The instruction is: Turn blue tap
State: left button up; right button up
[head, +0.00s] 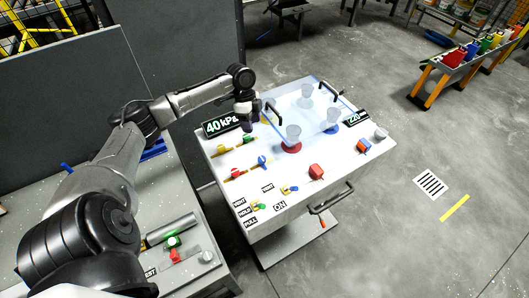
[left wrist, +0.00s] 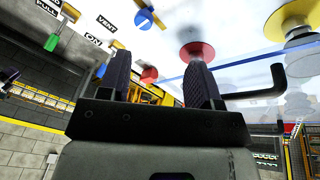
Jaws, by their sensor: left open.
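A blue tap (head: 262,161) sits on a yellow pipe on the white top of the cart, left of the middle. The blue tap also shows at the top of the left wrist view (left wrist: 148,18), beyond the fingers. My left gripper (head: 246,119) is above the cart's back left part, beside the 40 kPa display, apart from the tap. In the left wrist view its two dark fingers (left wrist: 160,85) stand apart with nothing between them. My right gripper is not in view.
A green tap (head: 249,139) is behind the blue one. A red cup disc (head: 291,147), a clear panel with black handles and the 40 kPa display (head: 221,126) are close to the gripper. A red knob (head: 317,171) and small switch (head: 289,190) are nearer the front.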

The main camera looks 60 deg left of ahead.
aim_at(262, 158)
pick_arm(q)
jog(key=d+f+m, duration=0.2)
jog(key=f, duration=0.2)
jog(key=d+f+m+h, duration=0.1)
jog(key=d+f+m, duration=0.1)
jog(key=f, duration=0.2)
jog(key=d+f+m, duration=0.1)
jog(key=d+f, duration=0.2)
jog(key=f, duration=0.1)
jog(key=shift+f+m, duration=0.2)
jog(key=shift+m, duration=0.2)
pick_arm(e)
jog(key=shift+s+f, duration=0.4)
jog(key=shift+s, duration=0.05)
pick_arm(q)
jog(key=shift+c, duration=0.2)
